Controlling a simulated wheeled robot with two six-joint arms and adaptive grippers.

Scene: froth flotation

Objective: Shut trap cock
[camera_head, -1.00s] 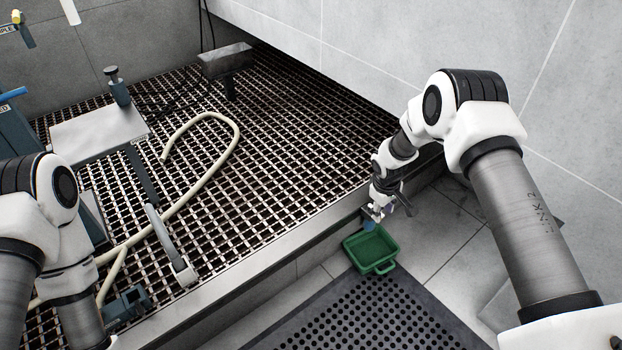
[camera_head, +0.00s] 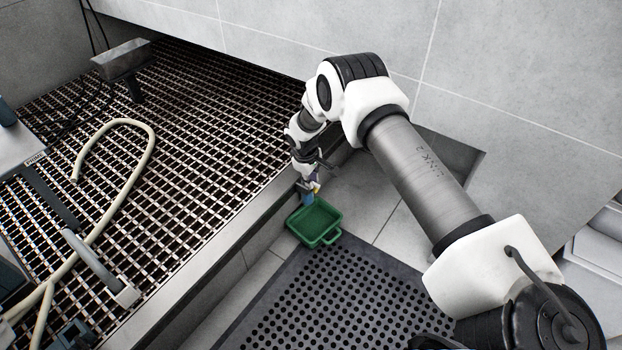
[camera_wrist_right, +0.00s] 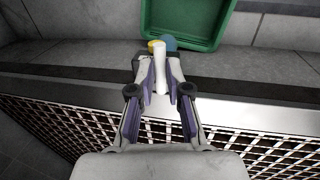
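No part can be clearly made out as the trap cock. A grey bar (camera_head: 92,262) lies by the cream hose (camera_head: 133,176) at lower left. My left gripper is out of view.
A perforated dark mat (camera_head: 330,290) lies in front of the tray. A raised metal curb (camera_head: 215,232) borders the grating (camera_head: 200,140). A grey wall (camera_head: 290,30) stands close behind my right arm.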

